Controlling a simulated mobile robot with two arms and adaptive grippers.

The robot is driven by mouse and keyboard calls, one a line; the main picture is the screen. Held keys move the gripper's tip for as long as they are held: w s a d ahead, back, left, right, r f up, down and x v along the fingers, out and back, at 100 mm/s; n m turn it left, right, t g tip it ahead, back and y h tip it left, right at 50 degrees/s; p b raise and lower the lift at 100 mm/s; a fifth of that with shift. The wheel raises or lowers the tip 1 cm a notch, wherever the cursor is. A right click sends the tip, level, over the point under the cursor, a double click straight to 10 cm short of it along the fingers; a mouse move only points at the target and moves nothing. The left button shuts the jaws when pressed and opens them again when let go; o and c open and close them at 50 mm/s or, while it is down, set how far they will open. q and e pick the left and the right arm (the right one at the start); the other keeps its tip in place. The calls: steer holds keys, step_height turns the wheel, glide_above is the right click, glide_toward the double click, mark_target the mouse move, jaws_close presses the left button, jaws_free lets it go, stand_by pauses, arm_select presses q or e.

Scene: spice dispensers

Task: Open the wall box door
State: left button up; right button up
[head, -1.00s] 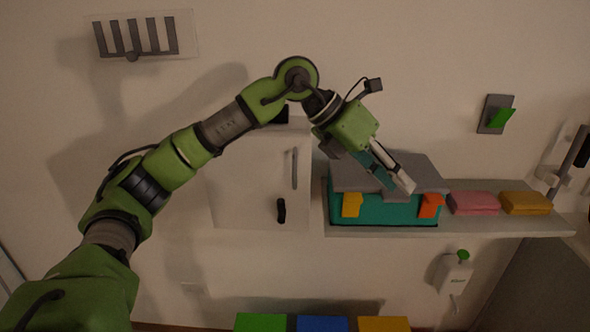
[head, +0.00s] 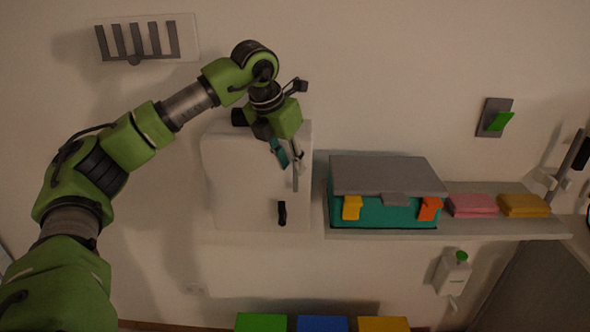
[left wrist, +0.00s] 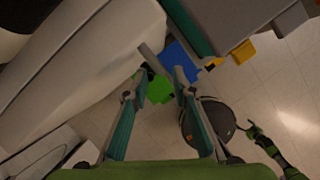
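The wall box (head: 240,180) is a white box on the wall, left of the shelf, and its door looks shut. A grey upright handle (head: 295,176) is on its right side, with a black latch-like piece (head: 282,213) below. My left gripper (head: 288,160) is open in front of the door at the handle's upper part. In the left wrist view its two fingers (left wrist: 162,75) are spread, with the handle (left wrist: 151,61) near the gap between their tips; contact cannot be told. My right gripper (left wrist: 252,130) seems to show small at the lower right there, its state unclear.
A shelf (head: 480,228) right of the box holds a teal case with a grey lid (head: 388,175), a pink cloth (head: 472,205) and a yellow cloth (head: 524,205). Green, blue and yellow blocks stand below. A dispenser (head: 452,273) hangs under the shelf.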

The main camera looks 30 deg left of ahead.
mark_target(295, 187)
arm_select(q)
steer(key=shift+p+x, duration=0.3)
steer(key=shift+x, duration=1.85)
steer(key=shift+d, duration=0.1)
jaws_close()
